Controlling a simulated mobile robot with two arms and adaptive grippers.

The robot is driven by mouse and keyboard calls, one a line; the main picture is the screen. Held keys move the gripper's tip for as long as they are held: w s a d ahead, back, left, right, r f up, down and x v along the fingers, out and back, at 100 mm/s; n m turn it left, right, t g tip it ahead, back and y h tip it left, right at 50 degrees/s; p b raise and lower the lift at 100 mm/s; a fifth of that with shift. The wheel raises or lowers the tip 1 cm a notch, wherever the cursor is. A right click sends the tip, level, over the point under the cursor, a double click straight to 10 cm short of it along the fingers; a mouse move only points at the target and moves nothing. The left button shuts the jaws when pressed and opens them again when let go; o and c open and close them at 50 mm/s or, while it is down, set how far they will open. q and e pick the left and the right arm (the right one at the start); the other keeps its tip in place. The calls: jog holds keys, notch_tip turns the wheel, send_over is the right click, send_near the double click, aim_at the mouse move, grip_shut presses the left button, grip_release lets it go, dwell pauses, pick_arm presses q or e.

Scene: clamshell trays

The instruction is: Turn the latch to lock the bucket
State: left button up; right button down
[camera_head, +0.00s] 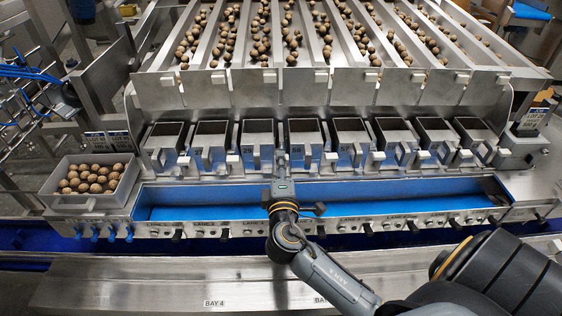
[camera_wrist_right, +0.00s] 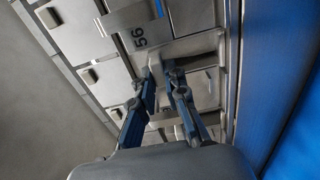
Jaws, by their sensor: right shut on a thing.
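The bucket marked 56 (camera_head: 308,140) is one of a row of metal buckets and stands just right of my right gripper in the head view. Its numbered front plate (camera_wrist_right: 118,22) shows in the wrist view. My right gripper (camera_head: 281,160) reaches up to the left part of this bucket's front. In the wrist view, my right gripper (camera_wrist_right: 165,68) has its blue-padded fingers close together on a grey metal latch (camera_wrist_right: 190,45) beside the number. The gripper body and fingers hide part of the latch, so its exact turn is hard to tell. My left gripper is not in view.
A blue-lined trough (camera_head: 390,208) runs below the buckets, under my right arm. Other buckets (camera_head: 210,140) with similar latches stand closely on both sides. A tray of round brown items (camera_head: 48,198) is at the left. Sloped lanes (camera_head: 230,65) holding similar items lie behind.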

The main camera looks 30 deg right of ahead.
dwell(0.4)
jog(key=c, duration=1.4)
grip_release()
jog(key=shift+o, duration=0.2)
jog(key=v, duration=1.2)
jog(key=shift+s, duration=0.1)
